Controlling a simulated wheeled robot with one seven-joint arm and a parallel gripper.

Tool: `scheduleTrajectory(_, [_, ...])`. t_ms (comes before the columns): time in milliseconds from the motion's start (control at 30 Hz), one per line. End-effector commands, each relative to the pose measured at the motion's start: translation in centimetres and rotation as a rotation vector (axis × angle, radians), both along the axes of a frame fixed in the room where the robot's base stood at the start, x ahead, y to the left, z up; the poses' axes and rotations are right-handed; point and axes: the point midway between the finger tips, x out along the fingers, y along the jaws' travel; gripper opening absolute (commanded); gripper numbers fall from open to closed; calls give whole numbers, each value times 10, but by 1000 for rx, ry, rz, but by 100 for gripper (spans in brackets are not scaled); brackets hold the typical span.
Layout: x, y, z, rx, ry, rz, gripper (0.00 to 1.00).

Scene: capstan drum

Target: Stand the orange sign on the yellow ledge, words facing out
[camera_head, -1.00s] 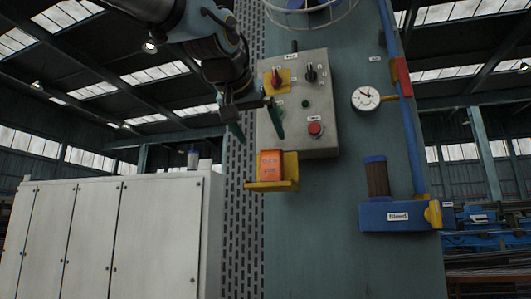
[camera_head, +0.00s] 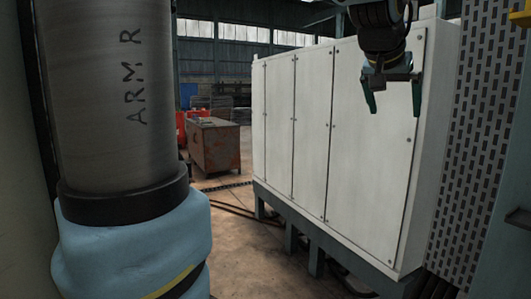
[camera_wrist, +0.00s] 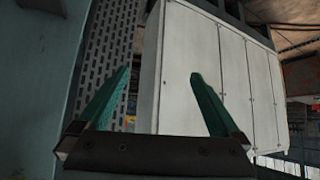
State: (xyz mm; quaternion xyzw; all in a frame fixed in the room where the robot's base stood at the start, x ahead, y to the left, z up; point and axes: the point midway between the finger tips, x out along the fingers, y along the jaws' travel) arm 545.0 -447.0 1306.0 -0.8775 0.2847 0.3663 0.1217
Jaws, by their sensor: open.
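My gripper (camera_head: 394,108) hangs in front of the white cabinet in the head view, its two green fingers spread with nothing between them. In the wrist view my gripper (camera_wrist: 160,74) is also open and empty, with the cabinet and perforated panel beyond. A bit of yellow (camera_head: 520,14) at the head view's upper right edge looks like the end of the ledge; the rest is cut off. The orange sign is outside the head view now. One second ago it was upright on the ledge with its lettered face toward the camera.
The white cabinet (camera_head: 345,140) fills the middle, on a dark base. The perforated panel (camera_head: 478,130) stands to its right. A rusty metal box (camera_head: 215,145) stands farther back at left. Open floor with cables lies in front. My own arm column covers the left side.

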Motion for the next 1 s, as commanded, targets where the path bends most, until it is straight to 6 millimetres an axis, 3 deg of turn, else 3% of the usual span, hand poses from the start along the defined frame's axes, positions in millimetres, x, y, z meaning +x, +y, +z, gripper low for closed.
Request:
scheduleTrajectory(33, [14, 32, -42, 40, 59, 61, 100])
scheduleTrajectory(167, [21, 113, -138, 120, 211, 201, 100])
scheduleTrajectory(300, [-6, 198, -227, 181, 380, 344, 100])
scheduleTrajectory(400, [-38, 242, -271, 206, 485, 424, 100])
scheduleTrajectory(500, [-65, 269, -298, 217, 559, 479, 100])
scheduleTrajectory(600, [-81, 282, -311, 221, 598, 508, 100])
scheduleTrajectory(1000, [-86, 284, -315, 223, 608, 513, 100])
